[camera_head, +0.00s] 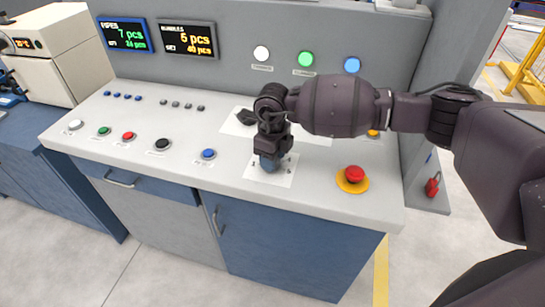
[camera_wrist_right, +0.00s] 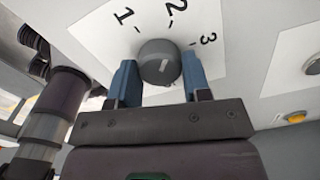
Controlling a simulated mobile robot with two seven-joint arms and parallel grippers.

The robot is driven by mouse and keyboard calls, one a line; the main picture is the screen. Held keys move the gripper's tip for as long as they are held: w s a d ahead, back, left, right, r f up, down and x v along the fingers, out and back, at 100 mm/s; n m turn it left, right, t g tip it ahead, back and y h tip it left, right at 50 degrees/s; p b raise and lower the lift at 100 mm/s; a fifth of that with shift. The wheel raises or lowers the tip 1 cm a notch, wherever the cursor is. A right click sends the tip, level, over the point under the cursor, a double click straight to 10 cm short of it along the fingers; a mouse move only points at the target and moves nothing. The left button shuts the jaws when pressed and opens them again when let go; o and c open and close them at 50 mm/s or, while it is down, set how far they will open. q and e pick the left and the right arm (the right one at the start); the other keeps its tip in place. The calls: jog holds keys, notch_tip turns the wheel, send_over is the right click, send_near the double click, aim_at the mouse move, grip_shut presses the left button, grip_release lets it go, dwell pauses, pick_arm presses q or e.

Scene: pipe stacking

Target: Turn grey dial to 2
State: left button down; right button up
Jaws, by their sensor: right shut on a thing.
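The grey dial (camera_wrist_right: 159,62) is a round knob on a white label sheet with the numbers 1, 2 and 3 in the right wrist view. A short pale mark shows on its face; I cannot tell for certain which number it points to. My right gripper (camera_wrist_right: 157,82) has one blue finger on each side of the dial and is shut on it. In the head view my right gripper (camera_head: 270,163) reaches down to the label sheet (camera_head: 282,176) on the console and hides the dial. My left gripper is not in view.
A red mushroom button (camera_head: 354,174) on a yellow ring stands right of the gripper on the console top (camera_head: 225,195). A blue button (camera_head: 208,154) and a black button (camera_head: 162,144) lie to its left. Another dark control (camera_head: 246,117) is close behind.

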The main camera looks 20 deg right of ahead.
jog(key=shift+w+r, duration=0.1)
jog(key=shift+r, duration=0.05)
jog(key=o, duration=0.9)
jog(key=shift+o, duration=0.2)
notch_tip(320, 180, up, 11)
jog(key=shift+f, duration=0.2)
dwell(0.4)
